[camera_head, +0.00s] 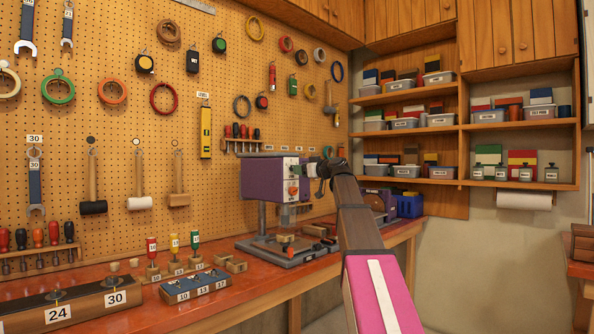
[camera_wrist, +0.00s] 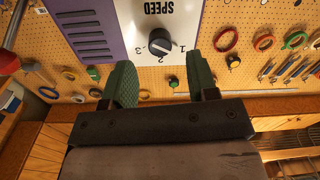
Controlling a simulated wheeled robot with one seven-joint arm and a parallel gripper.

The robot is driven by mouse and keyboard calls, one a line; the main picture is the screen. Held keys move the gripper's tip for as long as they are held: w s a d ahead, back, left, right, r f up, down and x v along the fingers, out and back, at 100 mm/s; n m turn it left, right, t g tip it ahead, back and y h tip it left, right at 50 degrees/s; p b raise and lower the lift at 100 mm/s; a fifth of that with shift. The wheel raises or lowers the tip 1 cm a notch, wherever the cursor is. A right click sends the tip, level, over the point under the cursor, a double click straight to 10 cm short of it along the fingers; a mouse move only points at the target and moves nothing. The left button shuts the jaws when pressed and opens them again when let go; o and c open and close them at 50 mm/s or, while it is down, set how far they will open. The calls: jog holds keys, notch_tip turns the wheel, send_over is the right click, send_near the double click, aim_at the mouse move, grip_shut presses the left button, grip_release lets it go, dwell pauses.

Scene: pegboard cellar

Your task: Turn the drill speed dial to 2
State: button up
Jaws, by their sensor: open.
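The purple and grey drill press (camera_head: 262,180) stands on the red-topped bench, and its front panel faces my gripper. In the wrist view the speed dial (camera_wrist: 159,42) is a dark round knob on the pale panel (camera_wrist: 183,12), under upside-down SPEED lettering. The numbers 1, 2 and 3 are printed around it; I cannot tell surely which one its pointer faces. My gripper (camera_wrist: 163,84) is open and empty, its green fingers apart on either side of the dial's line. It also shows in the head view (camera_head: 326,172), close beside the panel's right edge. Contact with the dial is not visible.
A pegboard (camera_head: 110,120) with hanging tools is behind. Shelves with bins (camera_head: 405,123) are on the back wall.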

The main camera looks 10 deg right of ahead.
jog(key=shift+x, duration=1.7)
jog(key=c, duration=0.9)
jog(key=m, duration=1.1)
jog(key=shift+m, duration=0.6)
